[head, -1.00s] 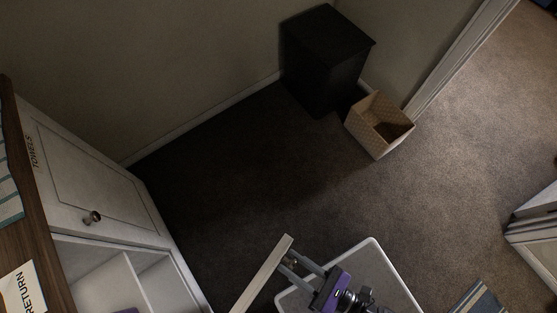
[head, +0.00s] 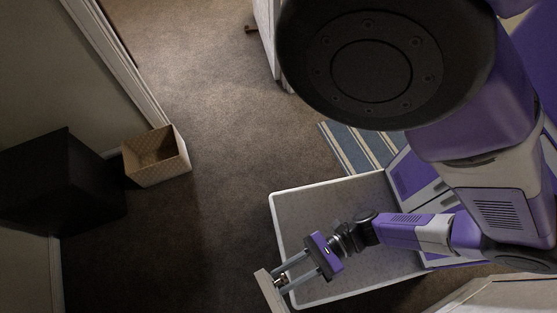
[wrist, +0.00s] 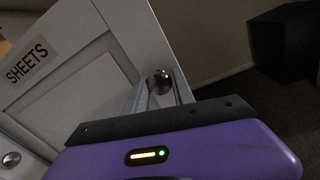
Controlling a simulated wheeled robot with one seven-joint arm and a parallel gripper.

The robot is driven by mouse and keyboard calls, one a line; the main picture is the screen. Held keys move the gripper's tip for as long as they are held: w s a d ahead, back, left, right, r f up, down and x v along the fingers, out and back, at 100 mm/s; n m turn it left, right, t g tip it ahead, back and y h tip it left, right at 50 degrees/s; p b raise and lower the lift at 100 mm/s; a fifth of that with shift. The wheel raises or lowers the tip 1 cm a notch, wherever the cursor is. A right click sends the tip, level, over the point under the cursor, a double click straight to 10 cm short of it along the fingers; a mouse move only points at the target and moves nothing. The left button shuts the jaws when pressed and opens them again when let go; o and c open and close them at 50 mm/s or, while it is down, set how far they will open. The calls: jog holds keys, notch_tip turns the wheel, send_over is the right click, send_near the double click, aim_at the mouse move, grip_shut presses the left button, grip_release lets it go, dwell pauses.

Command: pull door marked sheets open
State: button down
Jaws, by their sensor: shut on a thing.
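The door marked SHEETS (wrist: 75,95) is a white framed panel with its label (wrist: 32,60) at the upper left in the wrist view. In the head view its white edge (head: 270,292) stands out from the cabinet at the bottom, so it is swung open at least partly. The round metal knob (wrist: 161,80) sits between the fingers of my gripper (wrist: 158,92). My gripper (head: 282,281) is shut on this knob in the head view too. Most of the door lies below the head view.
A white-rimmed grey tray (head: 400,180) lies beneath my forearm. A black cabinet (head: 60,185) and an open patterned box (head: 155,160) stand at the left. A striped rug (head: 350,150) lies behind the tray. Another knob (wrist: 11,159) shows lower left. Carpet (head: 200,80) between is clear.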

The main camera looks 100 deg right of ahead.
jog(key=c, duration=1.1)
grip_release()
jog(key=shift+o, duration=0.2)
jog(key=b+v, duration=0.1)
jog(key=v, duration=0.6)
jog(key=shift+s, duration=0.4)
jog(key=shift+d, duration=0.15)
